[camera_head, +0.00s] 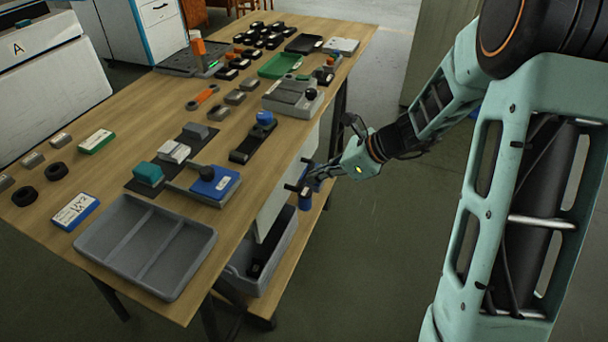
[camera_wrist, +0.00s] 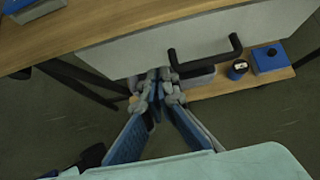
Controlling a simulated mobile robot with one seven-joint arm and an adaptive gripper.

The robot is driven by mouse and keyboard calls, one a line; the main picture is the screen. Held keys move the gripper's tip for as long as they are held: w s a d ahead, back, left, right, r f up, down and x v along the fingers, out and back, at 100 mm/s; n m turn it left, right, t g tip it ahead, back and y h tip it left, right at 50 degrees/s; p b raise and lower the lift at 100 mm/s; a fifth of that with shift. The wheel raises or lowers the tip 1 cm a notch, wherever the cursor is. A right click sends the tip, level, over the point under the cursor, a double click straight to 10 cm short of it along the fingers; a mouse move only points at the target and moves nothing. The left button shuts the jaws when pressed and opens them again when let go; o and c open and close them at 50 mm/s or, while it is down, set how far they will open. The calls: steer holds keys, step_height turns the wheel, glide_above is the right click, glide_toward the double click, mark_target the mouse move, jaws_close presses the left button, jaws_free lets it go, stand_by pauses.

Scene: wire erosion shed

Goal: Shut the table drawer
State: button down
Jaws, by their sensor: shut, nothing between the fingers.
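The table drawer shows as a pale grey front panel (camera_wrist: 130,52) with a black bar handle (camera_wrist: 205,61) in the wrist view. In the head view the drawer front (camera_head: 272,203) lies under the table's right edge. It appears close to the table edge, but I cannot tell how far out it sits. My gripper (camera_wrist: 157,88) is shut and empty, its fingertips just below the panel's lower edge in the picture, near the left end of the handle. In the head view my gripper (camera_head: 306,182) is beside the drawer front. Contact cannot be told.
The wooden tabletop (camera_head: 105,195) carries a grey divided tray (camera_head: 120,272), a green tray (camera_head: 280,65) and many small parts. A lower shelf holds a grey bin (camera_head: 285,258); a blue box (camera_wrist: 271,60) shows there in the wrist view. The floor right of the table is clear.

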steer(key=p+v, duration=0.2)
steer(key=v, duration=0.5)
steer(key=s+a+b, duration=0.3)
steer(key=s+a, duration=0.2)
steer(key=s, duration=0.5)
steer(key=b, duration=0.5)
glide_toward(269, 206)
steer(key=s+a+f, duration=0.1)
steer(key=s+a, duration=0.2)
steer(key=a, duration=0.1)
steer(key=shift+w+a, duration=0.2)
steer(key=shift+a, duration=0.4)
steer(key=shift+a, duration=0.1)
